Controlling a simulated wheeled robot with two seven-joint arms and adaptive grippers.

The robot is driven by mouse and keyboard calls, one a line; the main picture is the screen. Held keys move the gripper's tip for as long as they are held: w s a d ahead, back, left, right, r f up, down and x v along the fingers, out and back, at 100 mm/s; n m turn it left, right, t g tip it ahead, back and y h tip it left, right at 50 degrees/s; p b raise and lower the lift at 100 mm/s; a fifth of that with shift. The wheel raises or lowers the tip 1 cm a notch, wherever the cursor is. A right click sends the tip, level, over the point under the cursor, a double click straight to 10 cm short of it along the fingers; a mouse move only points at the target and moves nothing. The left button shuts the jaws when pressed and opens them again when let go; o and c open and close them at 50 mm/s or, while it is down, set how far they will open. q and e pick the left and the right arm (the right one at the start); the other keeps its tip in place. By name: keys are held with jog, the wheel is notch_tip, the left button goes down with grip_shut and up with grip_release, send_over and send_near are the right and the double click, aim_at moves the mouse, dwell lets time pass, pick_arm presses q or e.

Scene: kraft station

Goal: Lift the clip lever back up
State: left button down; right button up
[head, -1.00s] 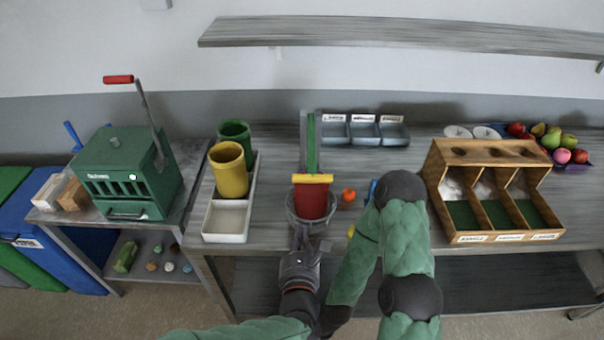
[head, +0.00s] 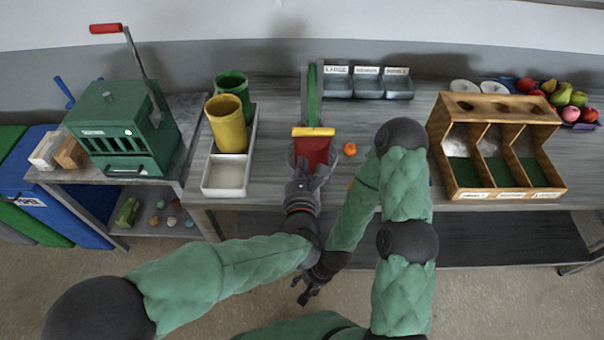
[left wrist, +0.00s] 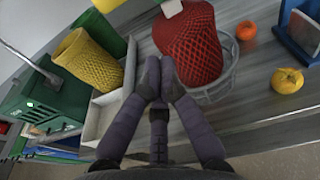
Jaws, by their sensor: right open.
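A red mesh bag (head: 311,152) stands in a clear round holder, with a yellow bar (head: 313,132) across its top. A long green bar (head: 312,90), possibly the clip lever, extends behind it. The bag also shows in the left wrist view (left wrist: 188,45). My left gripper (head: 305,172) is at the bag's near side, low by the holder. In the left wrist view its fingertips (left wrist: 160,72) are together, with nothing visible between them, and overlap the bag's lower edge; contact is unclear. My right gripper (head: 304,294) hangs open and empty below the table's front edge.
A white tray (head: 226,190) with yellow (head: 226,125) and green mesh rolls stands left of the bag. A small orange (head: 350,149) lies to its right. My right forearm crosses the table front. A wooden compartment box (head: 470,190) stands at right; grey bins (head: 367,88) stand behind.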

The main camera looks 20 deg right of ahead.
pick_arm(q)
jog(key=x, duration=0.4)
jog(key=shift+w+d, duration=0.1)
jog(key=shift+w, duration=0.3)
jog(key=shift+s+r, duration=0.25)
jog(key=shift+r, duration=0.7)
jog(key=shift+s+r, duration=0.2)
jog(key=shift+r, duration=0.75)
pick_arm(e)
jog(key=shift+r, duration=0.1)
